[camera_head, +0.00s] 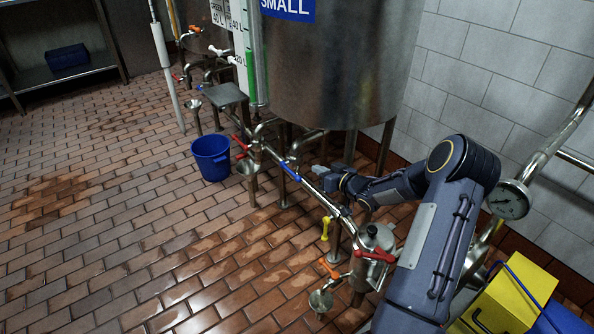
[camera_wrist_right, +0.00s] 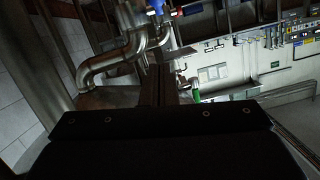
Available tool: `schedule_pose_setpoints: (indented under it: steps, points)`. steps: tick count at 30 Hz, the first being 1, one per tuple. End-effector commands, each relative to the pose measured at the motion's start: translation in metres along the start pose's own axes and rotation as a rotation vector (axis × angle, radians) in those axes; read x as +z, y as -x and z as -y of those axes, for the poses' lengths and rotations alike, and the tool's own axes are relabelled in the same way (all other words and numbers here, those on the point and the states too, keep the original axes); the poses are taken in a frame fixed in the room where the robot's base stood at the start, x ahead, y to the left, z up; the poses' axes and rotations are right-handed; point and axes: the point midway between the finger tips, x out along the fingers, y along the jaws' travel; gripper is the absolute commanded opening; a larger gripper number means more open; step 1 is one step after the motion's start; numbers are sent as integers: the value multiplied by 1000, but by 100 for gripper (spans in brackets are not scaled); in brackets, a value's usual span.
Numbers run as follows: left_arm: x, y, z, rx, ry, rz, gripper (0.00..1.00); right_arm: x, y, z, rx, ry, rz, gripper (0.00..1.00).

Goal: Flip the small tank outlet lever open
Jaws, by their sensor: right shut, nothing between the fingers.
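The steel tank marked SMALL (camera_head: 345,65) stands at the top centre of the head view. A blue lever (camera_head: 289,172) sits on the pipe run just below it; I cannot tell for sure that it is the outlet lever. My right gripper (camera_head: 318,172) is shut and empty, just right of the blue lever and apart from it, below the tank. In the right wrist view a blue part (camera_wrist_right: 157,6) shows at the top edge, with a bent steel pipe (camera_wrist_right: 105,62) on the left. The shut fingers (camera_wrist_right: 165,85) point up between them. My left gripper is out of view.
Red levers (camera_head: 240,142) sit farther along the pipe, near a blue bucket (camera_head: 211,158). A yellow handle (camera_head: 326,229), an orange lever (camera_head: 328,268) and a red lever (camera_head: 375,255) are nearer. A pressure gauge (camera_head: 508,200) stands right of my arm. The tiled floor at left is clear.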

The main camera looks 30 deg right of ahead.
Motion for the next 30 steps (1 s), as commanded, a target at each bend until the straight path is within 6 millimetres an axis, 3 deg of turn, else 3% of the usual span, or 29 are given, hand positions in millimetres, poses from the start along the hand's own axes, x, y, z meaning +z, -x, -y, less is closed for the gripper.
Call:
schedule_pose_setpoints:
  steps: [7, 18, 24, 30]
  points:
    - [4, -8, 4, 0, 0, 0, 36, 3, -25, 1, -3, 1, -1, 0]
    - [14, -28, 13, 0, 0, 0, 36, 3, -104, 1, -2, 1, -1, 0]
    - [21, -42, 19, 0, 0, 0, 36, 32, -108, 0, 0, -2, 2, 0]
    - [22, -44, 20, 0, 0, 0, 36, 39, -110, 0, 0, 0, 0, 0]
